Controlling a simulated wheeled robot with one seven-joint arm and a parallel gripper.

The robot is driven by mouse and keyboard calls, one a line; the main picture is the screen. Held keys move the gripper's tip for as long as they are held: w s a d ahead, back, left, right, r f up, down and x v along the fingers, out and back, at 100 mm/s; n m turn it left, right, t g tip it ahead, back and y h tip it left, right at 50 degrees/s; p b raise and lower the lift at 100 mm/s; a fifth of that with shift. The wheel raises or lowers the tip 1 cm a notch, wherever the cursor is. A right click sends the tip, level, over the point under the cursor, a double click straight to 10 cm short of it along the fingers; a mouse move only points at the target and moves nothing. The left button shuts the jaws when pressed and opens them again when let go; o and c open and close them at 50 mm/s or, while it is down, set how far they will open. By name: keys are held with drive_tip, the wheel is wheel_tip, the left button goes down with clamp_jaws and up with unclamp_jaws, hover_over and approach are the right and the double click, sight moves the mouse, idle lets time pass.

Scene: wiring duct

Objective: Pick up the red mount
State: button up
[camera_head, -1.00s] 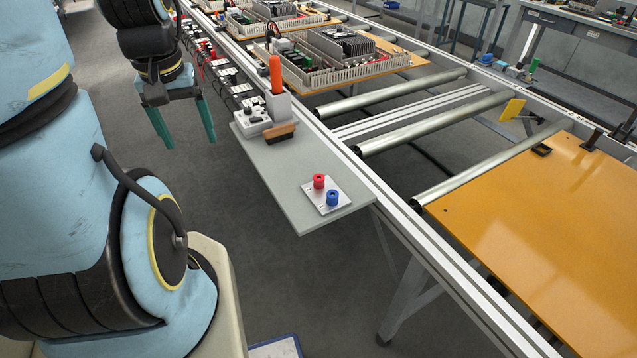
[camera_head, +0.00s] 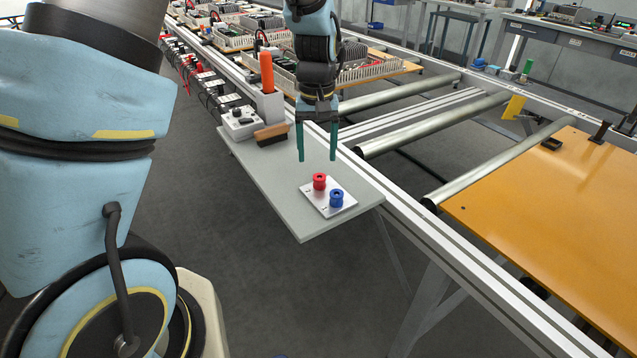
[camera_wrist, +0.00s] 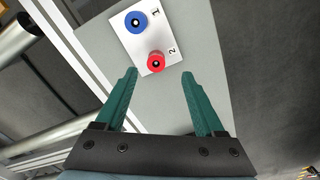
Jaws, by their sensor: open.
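The red mount (camera_head: 319,182) is a small round piece standing on a white plate (camera_head: 322,207) on the grey side shelf. A blue mount (camera_head: 336,198) stands beside it on the same plate. My gripper (camera_head: 317,160) hangs with its green fingers pointing down, above the shelf and a little behind the red mount. In the wrist view my gripper (camera_wrist: 160,78) is open and empty. There the red mount (camera_wrist: 156,61) lies just beyond the fingertips, near the mark 2, and the blue mount (camera_wrist: 135,22) lies farther, near the mark 1.
A brown-handled brush (camera_head: 272,135), a grey holder with an orange handle (camera_head: 267,75) and a white socket box (camera_head: 238,122) are at the shelf's far end. The conveyor rail (camera_head: 400,215) runs along the shelf's right side. The shelf (camera_head: 270,190) is clear around the plate.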

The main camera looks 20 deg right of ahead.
sight(320, 178)
wheel_tip(320, 178, down, 2)
drive_tip(key=shift+f, duration=0.25)
drive_tip(key=shift+w+d+f+p, duration=0.15)
drive_tip(key=shift+f+p, duration=0.15)
drive_tip(key=shift+f, duration=0.55)
drive_tip(key=shift+d+f+p, duration=0.15)
drive_tip(key=shift+f+p, duration=0.1)
drive_tip(key=shift+f, duration=0.65)
drive_tip(key=shift+w+d+f+p, duration=0.15)
drive_tip(key=shift+f+p, duration=0.15)
drive_tip(key=shift+f, duration=0.55)
drive_tip(key=shift+c, duration=0.2)
clamp_jaws()
